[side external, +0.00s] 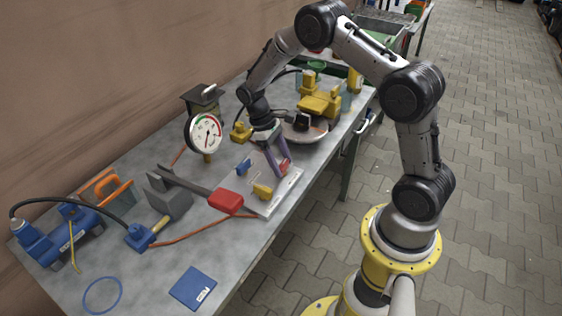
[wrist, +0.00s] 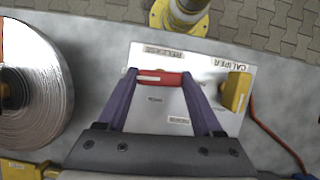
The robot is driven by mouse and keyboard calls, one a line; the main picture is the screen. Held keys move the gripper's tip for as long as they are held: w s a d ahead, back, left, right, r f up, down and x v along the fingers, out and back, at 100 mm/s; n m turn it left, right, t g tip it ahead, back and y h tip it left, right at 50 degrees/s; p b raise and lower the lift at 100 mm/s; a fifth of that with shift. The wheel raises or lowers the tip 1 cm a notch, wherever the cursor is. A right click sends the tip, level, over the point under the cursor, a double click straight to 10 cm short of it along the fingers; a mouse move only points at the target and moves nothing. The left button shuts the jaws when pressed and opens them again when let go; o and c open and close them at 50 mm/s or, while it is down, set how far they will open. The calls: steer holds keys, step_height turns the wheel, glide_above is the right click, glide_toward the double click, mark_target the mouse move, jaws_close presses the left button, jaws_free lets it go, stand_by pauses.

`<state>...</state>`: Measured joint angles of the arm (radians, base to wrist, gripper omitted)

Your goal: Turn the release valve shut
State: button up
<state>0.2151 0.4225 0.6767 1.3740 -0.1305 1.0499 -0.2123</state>
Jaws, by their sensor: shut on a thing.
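A white valve plate (side external: 285,192) lies on the bench and also shows in the wrist view (wrist: 150,116). My gripper (side external: 281,166), with purple fingers, reaches down over its far end. In the wrist view my gripper (wrist: 160,76) is shut on a red valve handle (wrist: 160,78), which lies crosswise between the fingertips. The red handle (side external: 285,166) shows partly in the side view. A yellow handle (side external: 262,191) stands on the plate and appears right of my fingers in the wrist view (wrist: 236,92), by the CALIPER label. A blue handle (side external: 243,167) shows in the side view only.
A long lever with a red grip (side external: 225,202) lies close beside the plate. A round gauge (side external: 205,133) stands behind it. A disc (side external: 303,130) with yellow parts is beyond my gripper. Blue pump parts (side external: 60,235) and a blue booklet (side external: 194,288) occupy the near end.

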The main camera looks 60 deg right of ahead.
steer(key=shift+m, duration=0.6)
steer(key=o, duration=1.4)
steer(key=shift+c, duration=0.2)
steer(key=v, duration=1.3)
steer(key=shift+d+r, duration=0.3)
steer(key=shift+r, duration=0.1)
steer(key=shift+w, duration=0.1)
